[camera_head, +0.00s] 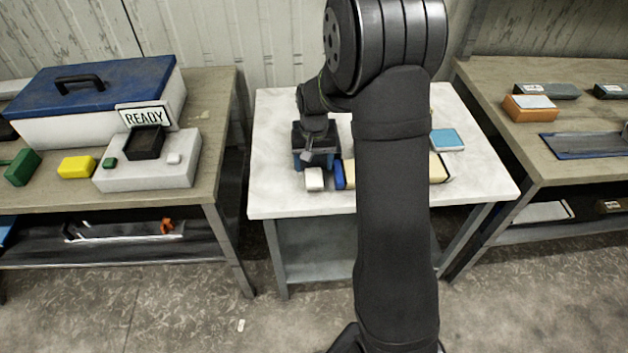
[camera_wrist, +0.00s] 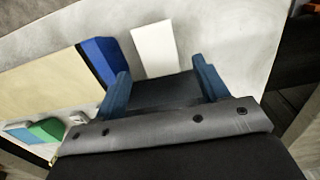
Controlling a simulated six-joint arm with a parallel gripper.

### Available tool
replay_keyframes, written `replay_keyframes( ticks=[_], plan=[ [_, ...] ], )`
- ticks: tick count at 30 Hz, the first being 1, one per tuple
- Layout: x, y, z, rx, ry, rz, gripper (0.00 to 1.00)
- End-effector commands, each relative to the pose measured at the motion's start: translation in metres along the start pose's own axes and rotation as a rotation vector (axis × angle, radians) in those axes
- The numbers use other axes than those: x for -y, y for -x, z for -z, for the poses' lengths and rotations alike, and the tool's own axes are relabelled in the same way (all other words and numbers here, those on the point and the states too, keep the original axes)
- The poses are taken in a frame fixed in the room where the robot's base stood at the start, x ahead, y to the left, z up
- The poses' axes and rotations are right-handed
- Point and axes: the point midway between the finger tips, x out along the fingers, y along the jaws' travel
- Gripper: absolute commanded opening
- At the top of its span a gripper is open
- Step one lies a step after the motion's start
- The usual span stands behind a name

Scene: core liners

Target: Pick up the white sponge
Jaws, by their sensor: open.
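The white sponge (camera_wrist: 155,49) is a small white block on the white table, and in the wrist view it lies just ahead of my gripper's two blue fingers. It also shows in the head view (camera_head: 314,179), right below my gripper in the picture. My gripper (camera_wrist: 163,78) is open, with nothing between its fingers. In the head view my gripper (camera_head: 314,163) is at the left part of the white table. I cannot tell its exact height above the table.
A blue-ended, cream-coloured long block (camera_wrist: 45,79) lies close beside the sponge, partly hidden by my arm in the head view. A blue block (camera_head: 447,139) lies farther right on the white table (camera_head: 275,199). Clear tabletop lies left of the sponge in the head view.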

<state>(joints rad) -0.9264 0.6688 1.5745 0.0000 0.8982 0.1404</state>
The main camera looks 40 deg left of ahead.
Motion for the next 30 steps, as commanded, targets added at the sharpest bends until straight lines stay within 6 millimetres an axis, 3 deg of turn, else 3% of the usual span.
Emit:
replay_keyframes(
  ticks=[12,21,28,30],
  plan=[
    [0.0,-0.048,-0.009,0.003,0.0,0.0,0.67],
    [0.0,-0.054,-0.008,0.0,-0.001,0.0,0.67],
    [0.0,-0.053,-0.008,0.0,-0.001,0.0,0.24],
    [0.0,-0.053,-0.008,0.0,0.0,0.0,0.2]
  ],
)
